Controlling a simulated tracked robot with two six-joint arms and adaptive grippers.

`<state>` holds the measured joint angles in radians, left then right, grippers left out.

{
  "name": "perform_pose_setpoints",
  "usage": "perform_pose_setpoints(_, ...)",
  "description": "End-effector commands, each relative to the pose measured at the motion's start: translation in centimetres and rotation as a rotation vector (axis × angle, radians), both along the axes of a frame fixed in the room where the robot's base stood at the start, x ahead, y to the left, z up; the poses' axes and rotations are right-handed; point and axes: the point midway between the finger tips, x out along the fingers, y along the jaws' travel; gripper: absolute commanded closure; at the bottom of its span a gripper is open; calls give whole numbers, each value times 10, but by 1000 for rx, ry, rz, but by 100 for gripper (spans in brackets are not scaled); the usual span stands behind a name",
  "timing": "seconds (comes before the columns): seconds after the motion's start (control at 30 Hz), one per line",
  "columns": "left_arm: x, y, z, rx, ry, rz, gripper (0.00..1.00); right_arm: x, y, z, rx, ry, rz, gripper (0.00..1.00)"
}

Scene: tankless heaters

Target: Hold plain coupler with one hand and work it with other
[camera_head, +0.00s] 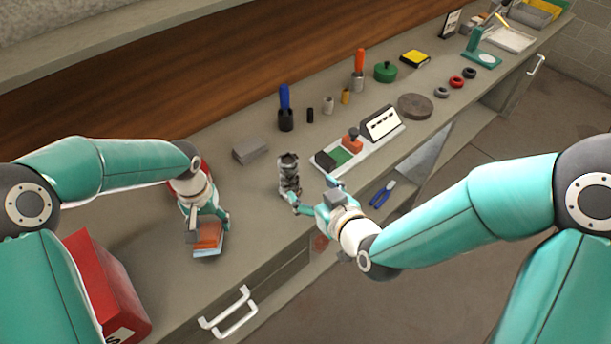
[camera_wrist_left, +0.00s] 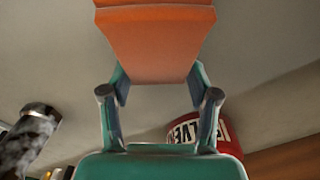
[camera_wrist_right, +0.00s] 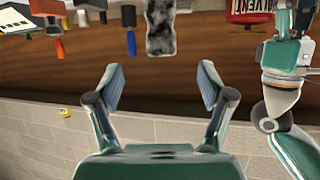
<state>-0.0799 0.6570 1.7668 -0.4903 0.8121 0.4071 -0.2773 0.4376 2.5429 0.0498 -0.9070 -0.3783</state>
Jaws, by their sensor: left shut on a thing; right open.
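A mottled dark-and-silver metal cylinder (camera_head: 289,173), which seems to be the plain coupler, stands upright on the grey bench near its front edge. It also shows in the right wrist view (camera_wrist_right: 160,27) and at the left of the left wrist view (camera_wrist_left: 30,138). My left gripper (camera_head: 208,226) is shut on an orange block (camera_head: 208,238) with a pale blue underside, left of the cylinder and low over the bench. The block fills the upper middle of the left wrist view (camera_wrist_left: 155,45). My right gripper (camera_head: 314,195) is open and empty, close to the cylinder, with nothing between its fingers (camera_wrist_right: 160,87).
A red solvent can (camera_wrist_left: 200,130) stands behind my left gripper. A red box (camera_head: 105,290) is at the near left. A white tray (camera_head: 376,143) with blocks and blue-handled pliers (camera_head: 382,194) lie right of the cylinder.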

Motion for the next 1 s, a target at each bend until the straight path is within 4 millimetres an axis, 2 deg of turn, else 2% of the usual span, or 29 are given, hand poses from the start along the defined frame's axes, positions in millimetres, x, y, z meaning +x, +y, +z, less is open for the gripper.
perform_pose_setpoints(0.17,-1,4,-4,-2,-1,9,95,2,5,-2,0,0,11,20)
perform_pose_setpoints(0.37,-3,8,-3,-1,-1,16,95,18,15,-9,0,0,18,20)
perform_pose_setpoints(0.8,-4,10,5,0,-1,21,95,82,45,-37,1,-1,22,20)
perform_pose_setpoints(1.0,-4,10,7,-1,-1,21,95,99,53,-44,1,-1,22,20)
